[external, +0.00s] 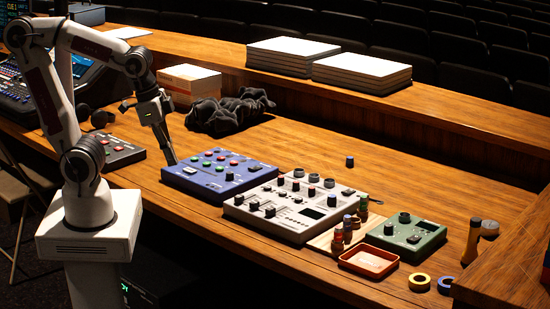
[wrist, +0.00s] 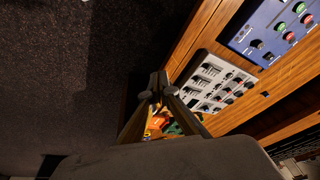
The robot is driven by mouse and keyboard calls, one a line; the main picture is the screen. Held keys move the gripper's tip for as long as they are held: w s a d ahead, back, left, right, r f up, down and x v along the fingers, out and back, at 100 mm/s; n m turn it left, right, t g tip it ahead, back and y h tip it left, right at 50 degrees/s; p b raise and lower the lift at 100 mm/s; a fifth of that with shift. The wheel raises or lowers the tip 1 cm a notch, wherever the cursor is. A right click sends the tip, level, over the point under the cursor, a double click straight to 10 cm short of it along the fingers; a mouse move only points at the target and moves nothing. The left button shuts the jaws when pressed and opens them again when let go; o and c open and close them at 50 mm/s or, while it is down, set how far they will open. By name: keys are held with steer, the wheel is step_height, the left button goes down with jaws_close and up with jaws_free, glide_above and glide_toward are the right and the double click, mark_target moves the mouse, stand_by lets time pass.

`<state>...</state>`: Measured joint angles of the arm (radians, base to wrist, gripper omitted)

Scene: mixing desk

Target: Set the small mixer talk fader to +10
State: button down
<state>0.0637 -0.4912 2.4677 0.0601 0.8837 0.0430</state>
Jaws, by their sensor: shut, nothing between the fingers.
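The small mixer, which I take to be the light grey one, lies on the desk in the middle of the external view (external: 290,226) and right of centre in the wrist view (wrist: 232,72). It has fader caps (external: 254,206) on its left part, knobs along the back and a dark display at the right. The labels are too small to read, so I cannot tell which fader is talk. My gripper (external: 171,161) points down by the left end of the blue unit (external: 205,183), apart from the grey mixer. In the wrist view its fingertips (wrist: 160,84) are together and empty.
A green unit (external: 430,238), orange tray (external: 382,263), small bottles and tape rolls (external: 419,282) lie to the right. A dark unit (external: 118,155) is at the left. Black cloth (external: 220,118) and a box (external: 189,86) are behind.

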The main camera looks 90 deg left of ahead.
mark_target(255, 205)
steer(key=w+a+f+m+y, duration=0.1)
steer(key=w+f+m, duration=0.2)
steer(key=w+m, duration=0.4)
steer(key=w+a+f+m+y, duration=0.1)
steer(key=w+f+m, duration=0.3)
steer(key=m, duration=1.4)
steer(key=shift+w+a+f+y, duration=0.2)
steer(key=shift+w+f+y, duration=0.15)
steer(key=shift+w, duration=1.05)
steer(key=shift+f, duration=0.15)
steer(key=shift+x, duration=4.9)
steer(key=shift+w+a, duration=1.35)
steer(key=shift+a, duration=0.1)
